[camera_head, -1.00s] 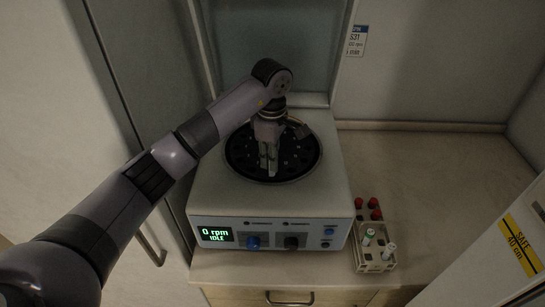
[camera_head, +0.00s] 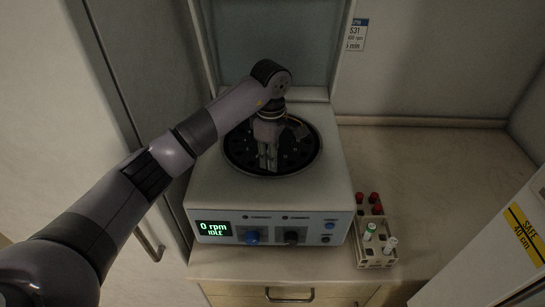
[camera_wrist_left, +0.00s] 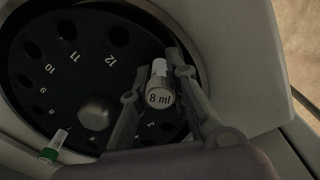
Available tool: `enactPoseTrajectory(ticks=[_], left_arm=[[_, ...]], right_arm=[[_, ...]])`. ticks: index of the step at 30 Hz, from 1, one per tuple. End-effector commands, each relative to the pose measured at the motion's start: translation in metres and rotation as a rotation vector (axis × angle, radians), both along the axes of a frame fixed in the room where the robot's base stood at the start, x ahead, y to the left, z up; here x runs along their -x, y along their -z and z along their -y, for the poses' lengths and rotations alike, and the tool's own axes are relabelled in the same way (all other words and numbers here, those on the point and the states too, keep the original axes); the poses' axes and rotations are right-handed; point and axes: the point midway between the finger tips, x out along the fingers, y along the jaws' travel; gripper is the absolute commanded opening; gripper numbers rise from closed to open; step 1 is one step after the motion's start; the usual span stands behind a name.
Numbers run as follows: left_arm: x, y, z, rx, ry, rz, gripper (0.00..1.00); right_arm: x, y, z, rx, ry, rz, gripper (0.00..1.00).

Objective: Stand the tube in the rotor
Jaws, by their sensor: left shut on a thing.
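The rotor is a dark round disc with numbered holes in the top of the centrifuge; it shows in the head view (camera_head: 238,153) and the left wrist view (camera_wrist_left: 75,85). My left gripper (camera_head: 267,164) points down over the rotor. In the left wrist view its fingers are shut on a tube (camera_wrist_left: 159,97) with a grey round end marked "8 ml" and a white part beyond it. The tube's lower end is hidden, so I cannot tell whether it is in a hole. A green-marked tube (camera_wrist_left: 54,146) stands in the rotor on the left. My right gripper is not in view.
The centrifuge (camera_head: 205,195) reads "0 rpm IDLE". A rack (camera_head: 375,258) with several red-, green- and white-topped tubes stands at its right. The bench (camera_head: 440,175) behind the rack is clear. A panel with a yellow "SAFE 40 cm" label (camera_head: 524,234) stands at the right.

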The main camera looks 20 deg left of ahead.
Motion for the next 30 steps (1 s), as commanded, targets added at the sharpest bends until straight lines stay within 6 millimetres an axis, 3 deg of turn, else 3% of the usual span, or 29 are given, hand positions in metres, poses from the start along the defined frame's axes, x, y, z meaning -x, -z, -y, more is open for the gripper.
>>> enactPoseTrajectory(ticks=[5,6,16,26,30], left_arm=[[0.001,0.001,-0.001,0.0,-0.001,-0.003,0.0],[0.001,0.001,-0.001,0.0,-0.001,-0.003,0.17],[0.0,0.001,-0.001,-0.001,-0.002,-0.002,0.39],[0.0,-0.001,-0.001,-0.001,-0.002,-0.001,0.39],[-0.001,-0.014,-0.001,-0.001,-0.003,0.005,0.39]], right_arm=[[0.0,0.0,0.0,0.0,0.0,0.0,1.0],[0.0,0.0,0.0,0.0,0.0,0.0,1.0],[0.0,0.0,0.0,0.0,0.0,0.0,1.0],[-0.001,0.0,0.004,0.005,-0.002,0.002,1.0],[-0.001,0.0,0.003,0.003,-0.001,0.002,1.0]])
